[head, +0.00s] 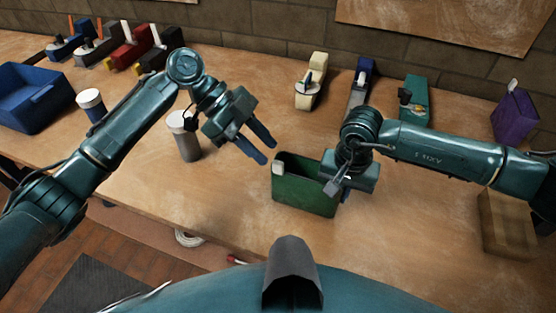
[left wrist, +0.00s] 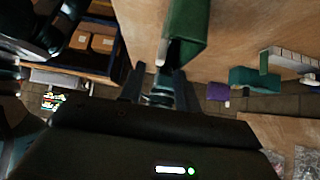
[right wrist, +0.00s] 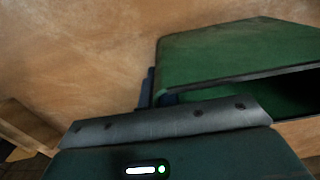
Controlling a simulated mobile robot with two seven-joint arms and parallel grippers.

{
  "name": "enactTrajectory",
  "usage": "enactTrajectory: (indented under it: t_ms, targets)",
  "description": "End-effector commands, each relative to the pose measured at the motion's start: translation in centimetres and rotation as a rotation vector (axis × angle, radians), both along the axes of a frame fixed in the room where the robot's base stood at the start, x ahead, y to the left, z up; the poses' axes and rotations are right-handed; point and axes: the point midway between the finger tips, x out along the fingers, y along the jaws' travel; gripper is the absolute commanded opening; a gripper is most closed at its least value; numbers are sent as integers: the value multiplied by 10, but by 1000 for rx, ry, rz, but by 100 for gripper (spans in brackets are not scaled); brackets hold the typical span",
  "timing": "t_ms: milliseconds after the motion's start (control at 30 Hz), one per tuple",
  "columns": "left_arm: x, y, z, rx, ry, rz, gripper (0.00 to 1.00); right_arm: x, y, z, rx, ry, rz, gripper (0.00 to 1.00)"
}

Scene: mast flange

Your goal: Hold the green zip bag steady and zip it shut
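The green zip bag (head: 303,196) stands upright on the workbench with its top open. A small white zip tab (head: 279,167) sits at the left end of its rim. My left gripper (head: 264,147) is open and empty, above and left of that tab, apart from the bag. The bag also shows ahead of its fingers in the left wrist view (left wrist: 188,30). My right gripper (head: 342,192) is at the bag's right end. In the right wrist view its close-set fingers (right wrist: 156,92) appear shut on the bag's end edge; the contact is partly hidden.
A grey jar with a white lid (head: 184,136) stands beside my left arm. A blue bin (head: 36,97) is at the far left. A wooden box (head: 507,222) is at right. Cream (head: 310,85), teal (head: 415,100) and purple (head: 514,116) items line the back. Bench around the bag is clear.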

Motion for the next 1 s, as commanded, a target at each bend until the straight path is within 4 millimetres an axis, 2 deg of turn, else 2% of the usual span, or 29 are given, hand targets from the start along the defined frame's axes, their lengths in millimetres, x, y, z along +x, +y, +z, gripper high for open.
enactTrajectory:
  t_ms: [100,300,667,1000]
  targets:
    - [-6,-15,-16,1,2,-2,33,0,0,1,1,0,0,0]
    - [-11,-31,-33,0,1,1,33,0,0,1,1,-1,0,0]
    - [-12,-35,-37,1,0,1,33,0,0,1,1,-1,0,0]
    - [-12,-35,-37,1,0,1,7,0,0,1,1,-1,0,0]
